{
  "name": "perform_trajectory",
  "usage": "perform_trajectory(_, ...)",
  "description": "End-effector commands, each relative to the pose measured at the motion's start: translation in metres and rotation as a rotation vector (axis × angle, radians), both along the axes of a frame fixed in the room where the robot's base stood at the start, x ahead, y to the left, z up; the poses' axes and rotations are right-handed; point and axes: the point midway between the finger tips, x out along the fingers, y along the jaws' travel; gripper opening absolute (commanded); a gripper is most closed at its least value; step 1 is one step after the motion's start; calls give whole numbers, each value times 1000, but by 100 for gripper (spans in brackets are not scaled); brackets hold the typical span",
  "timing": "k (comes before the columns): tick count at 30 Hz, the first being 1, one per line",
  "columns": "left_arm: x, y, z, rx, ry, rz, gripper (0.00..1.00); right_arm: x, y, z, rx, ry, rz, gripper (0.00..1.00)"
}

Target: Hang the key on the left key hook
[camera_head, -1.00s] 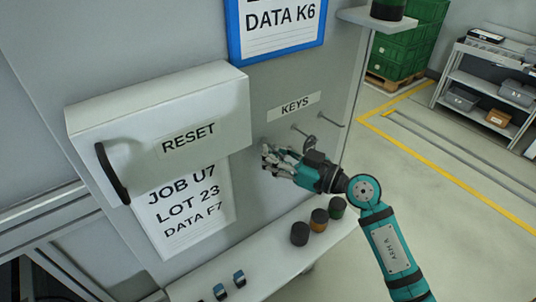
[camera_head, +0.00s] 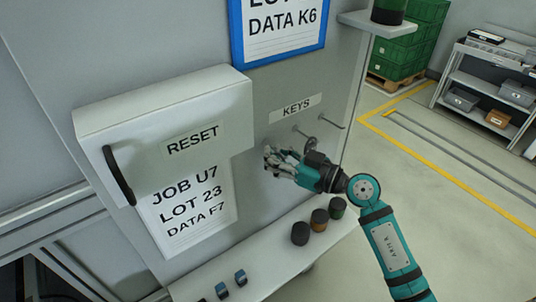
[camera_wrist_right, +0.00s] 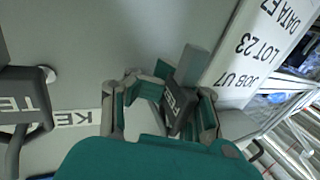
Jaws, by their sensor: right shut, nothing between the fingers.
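Two thin hooks stick out below the KEYS label (camera_head: 295,108). The left hook (camera_head: 298,131) has a small dark round shape (camera_head: 311,143) at its outer part; the right hook (camera_head: 335,123) looks bare. My right gripper (camera_head: 268,157) is shut, left of and below the left hook, close to the panel. In the right wrist view, a dark lettered tag (camera_wrist_right: 178,104) with a grey bar (camera_wrist_right: 192,65) shows among its fingers, but I cannot tell how it is held, if at all. A second dark lettered piece (camera_wrist_right: 25,95) is at the left, by a pale round mount (camera_wrist_right: 48,75).
A white RESET box (camera_head: 160,130) with a dark handle juts out left of the gripper. Below, a ledge (camera_head: 265,263) carries dark and orange knobs (camera_head: 319,222) and small blue-topped pieces (camera_head: 240,278). A small shelf (camera_head: 375,22) sticks out upper right.

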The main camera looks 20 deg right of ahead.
Motion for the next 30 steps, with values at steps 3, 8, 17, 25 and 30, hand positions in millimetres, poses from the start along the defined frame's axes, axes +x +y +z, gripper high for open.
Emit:
perform_trajectory(3, 0, 0, 0, 0, 0, 0, 40, 5, -9, 0, -1, -2, -24, 0)
perform_trajectory(8, 0, 0, 0, 0, 0, 0, 40, 5, -9, 0, -2, -2, -25, 0)
perform_trajectory(17, 0, 0, 0, 0, 0, 0, 40, 4, -9, 0, -1, -2, -24, 21)
perform_trajectory(25, 0, 0, 0, 0, 0, 0, 40, 4, -7, 1, 1, -4, -20, 46)
perform_trajectory(30, 0, 0, 0, 0, 0, 0, 40, 3, -6, 1, 2, -4, -17, 55)
